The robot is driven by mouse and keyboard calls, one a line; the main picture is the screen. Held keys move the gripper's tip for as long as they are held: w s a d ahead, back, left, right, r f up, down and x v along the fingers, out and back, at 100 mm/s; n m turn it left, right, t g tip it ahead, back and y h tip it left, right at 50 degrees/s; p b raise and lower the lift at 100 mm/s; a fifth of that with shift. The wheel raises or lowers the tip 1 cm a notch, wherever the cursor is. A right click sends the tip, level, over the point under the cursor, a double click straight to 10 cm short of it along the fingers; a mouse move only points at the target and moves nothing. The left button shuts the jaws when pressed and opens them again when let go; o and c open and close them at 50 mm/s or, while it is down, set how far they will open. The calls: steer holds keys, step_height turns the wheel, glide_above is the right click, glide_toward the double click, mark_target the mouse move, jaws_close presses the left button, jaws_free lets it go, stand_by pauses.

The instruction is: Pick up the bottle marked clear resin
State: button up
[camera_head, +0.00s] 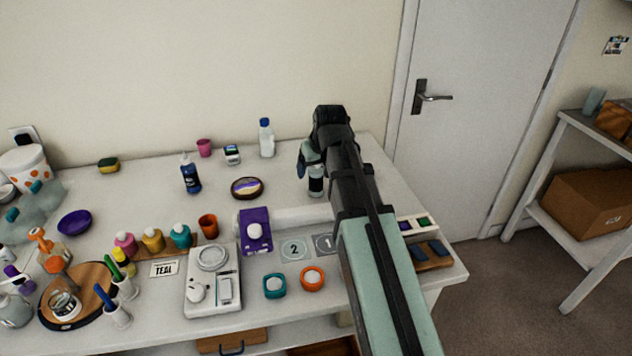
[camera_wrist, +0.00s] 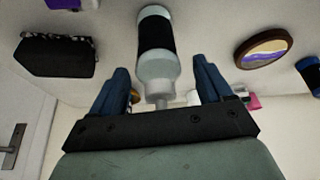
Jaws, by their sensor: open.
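A clear bottle with a black label band and pale cap (camera_wrist: 156,66) stands in front of my gripper (camera_wrist: 162,72) in the wrist view. Its cap end lies between the two dark blue fingers, with a gap visible on each side. The label's writing is not readable in either view. In the head view the same bottle (camera_head: 316,186) shows upright on the table below my gripper (camera_head: 308,160), its upper part hidden by the hand. The gripper is open and holds nothing.
A dark blue bottle (camera_head: 191,176), a round wooden dish (camera_head: 247,188) and a white bottle with a blue cap (camera_head: 266,140) stand left of the arm. A purple box (camera_head: 255,231) and a scale (camera_head: 212,287) are nearer. The wrist view shows a black box (camera_wrist: 55,56) beside the bottle.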

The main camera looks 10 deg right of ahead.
steer(key=shift+w+f, duration=0.15)
steer(key=shift+f, duration=0.2)
steer(key=c, duration=1.2)
steer(key=shift+r, duration=0.1)
